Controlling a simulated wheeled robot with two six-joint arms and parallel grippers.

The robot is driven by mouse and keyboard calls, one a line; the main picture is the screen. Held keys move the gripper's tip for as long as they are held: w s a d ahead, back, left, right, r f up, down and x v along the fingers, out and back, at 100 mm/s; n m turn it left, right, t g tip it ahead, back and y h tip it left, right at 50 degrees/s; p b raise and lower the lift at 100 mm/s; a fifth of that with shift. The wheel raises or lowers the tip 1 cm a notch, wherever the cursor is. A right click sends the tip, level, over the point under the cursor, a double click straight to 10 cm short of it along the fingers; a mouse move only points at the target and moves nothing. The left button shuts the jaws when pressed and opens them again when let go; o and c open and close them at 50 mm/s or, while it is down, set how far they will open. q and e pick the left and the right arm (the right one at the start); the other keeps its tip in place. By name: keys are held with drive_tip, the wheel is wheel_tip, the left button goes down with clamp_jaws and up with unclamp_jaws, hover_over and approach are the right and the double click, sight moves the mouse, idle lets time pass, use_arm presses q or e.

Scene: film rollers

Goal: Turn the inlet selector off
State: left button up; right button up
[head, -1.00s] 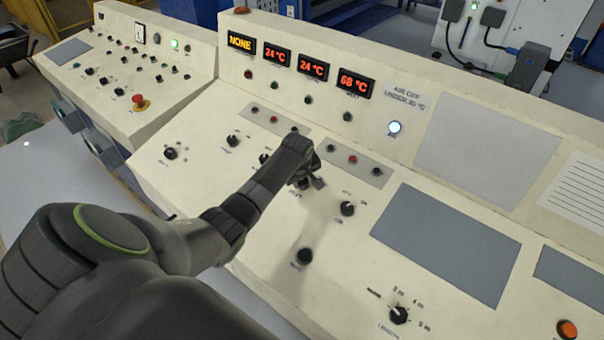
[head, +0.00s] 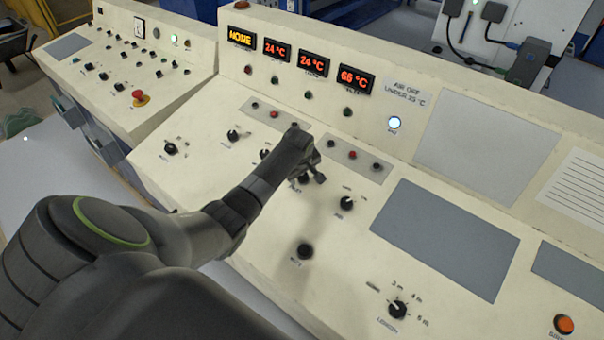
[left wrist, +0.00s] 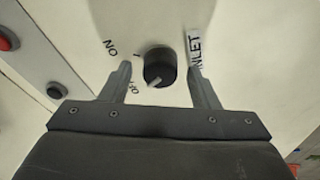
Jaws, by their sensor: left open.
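The inlet selector is a round black knob (left wrist: 160,66) in the left wrist view, with the word INLET printed to its right. ON is printed at its upper left and letters that look like OFF at its lower left. A pale pointer mark on the knob faces the lower left, toward the OFF letters. My left gripper (left wrist: 160,80) is open, with one finger on each side of the knob; I see gaps between the fingers and the knob. In the head view my left gripper (head: 314,172) hangs over the knob and largely hides it. My right gripper is not in view.
Beside it on the sloping cream console (head: 240,265) are another black knob (head: 346,203), a lower knob (head: 305,251) and a length selector (head: 397,309). A grey strip (head: 350,158) with small buttons lies behind. Red displays (head: 356,79) stand on the upright panel.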

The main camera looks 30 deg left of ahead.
use_arm(q)
drive_tip(key=b+v, duration=0.2)
drive_tip(key=v, duration=1.5)
drive_tip(key=shift+r, duration=0.2)
